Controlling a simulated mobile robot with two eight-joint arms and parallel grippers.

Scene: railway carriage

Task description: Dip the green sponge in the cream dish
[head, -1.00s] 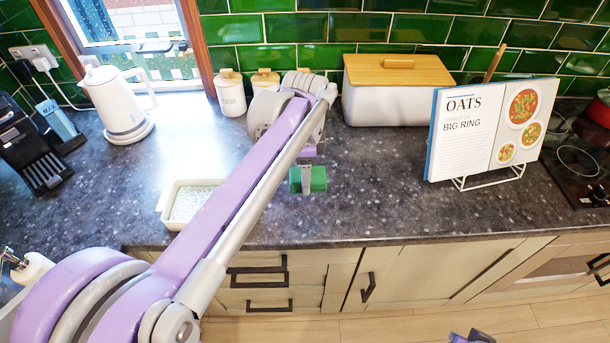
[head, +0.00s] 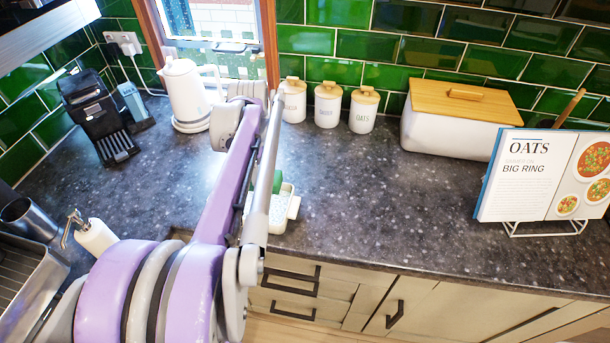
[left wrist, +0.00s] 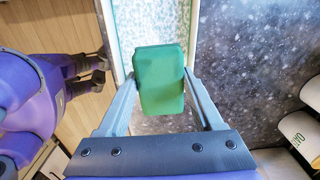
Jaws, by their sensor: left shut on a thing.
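The green sponge (left wrist: 160,80) is gripped between the two fingers of my left gripper (left wrist: 160,85) in the left wrist view. In the head view the sponge (head: 277,182) shows just right of my left arm. The cream dish (head: 294,208) stands on the counter, partly hidden behind my arm. In the left wrist view the dish (left wrist: 194,25) holds pale speckled contents, and the sponge overlaps it. I cannot tell whether the sponge touches the contents. My right gripper (left wrist: 101,68) shows at the left of the wrist view, its dark fingers apart and empty.
White canisters (head: 328,103) and a wooden-lidded bread bin (head: 462,115) stand along the back wall. A cookbook on a stand (head: 540,180) is at right. A kettle (head: 184,95), a black appliance (head: 92,110) and a soap dispenser (head: 95,236) are at left. The middle counter is clear.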

